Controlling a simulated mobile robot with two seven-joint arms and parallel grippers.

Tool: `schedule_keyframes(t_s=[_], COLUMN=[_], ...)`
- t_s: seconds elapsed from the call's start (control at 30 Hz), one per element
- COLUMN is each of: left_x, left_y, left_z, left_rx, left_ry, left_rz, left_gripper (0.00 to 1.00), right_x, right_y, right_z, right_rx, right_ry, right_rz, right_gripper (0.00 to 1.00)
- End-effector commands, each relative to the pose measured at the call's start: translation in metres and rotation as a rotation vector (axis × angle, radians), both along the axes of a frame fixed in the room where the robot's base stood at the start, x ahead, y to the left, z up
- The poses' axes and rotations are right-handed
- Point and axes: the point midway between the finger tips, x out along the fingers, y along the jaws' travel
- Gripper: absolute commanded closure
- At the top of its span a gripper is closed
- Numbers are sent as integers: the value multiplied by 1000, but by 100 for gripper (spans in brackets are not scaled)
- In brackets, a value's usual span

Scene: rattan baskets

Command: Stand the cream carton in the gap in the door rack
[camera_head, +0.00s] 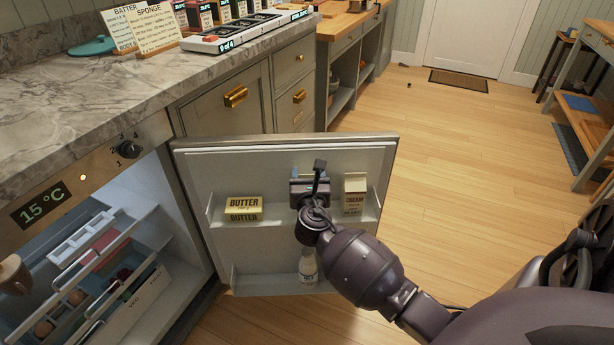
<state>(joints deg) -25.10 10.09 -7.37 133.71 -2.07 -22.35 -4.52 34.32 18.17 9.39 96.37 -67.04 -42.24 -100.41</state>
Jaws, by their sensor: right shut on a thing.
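The fridge door stands open, with its door rack (278,222) facing me. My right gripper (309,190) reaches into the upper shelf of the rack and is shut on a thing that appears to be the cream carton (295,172). Only a small bluish edge of it shows; the gripper hides the rest. I cannot tell whether its base touches the shelf. A yellow butter pack (243,208) is to its left. A pale carton with a brown label (355,195) stands upright to its right. My left gripper is not in view.
A white bottle (307,268) stands on the lower door shelf, below my gripper. The open fridge (90,270) with its shelves is at the left, under the marble counter (60,110). Clear wooden floor (460,160) lies right of the door.

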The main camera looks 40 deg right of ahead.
Motion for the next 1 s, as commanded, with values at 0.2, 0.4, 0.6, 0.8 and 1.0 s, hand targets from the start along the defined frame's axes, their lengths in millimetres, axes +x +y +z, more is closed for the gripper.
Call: schedule_keyframes(t_s=[0.2,0.4,0.6,0.8,1.0], left_x=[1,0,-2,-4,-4], left_y=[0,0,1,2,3], left_z=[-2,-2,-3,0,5], left_rx=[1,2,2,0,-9], left_ry=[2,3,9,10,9], left_rz=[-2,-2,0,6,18], left_gripper=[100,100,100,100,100], right_x=[0,0,0,-8,-35], right_y=[0,0,0,6,29], right_z=[-3,-2,-2,2,4], right_rx=[0,0,-1,1,1], right_ry=[0,0,-1,-1,-3], right_rz=[0,0,0,0,0], right_gripper=[39,17,17,17,17])
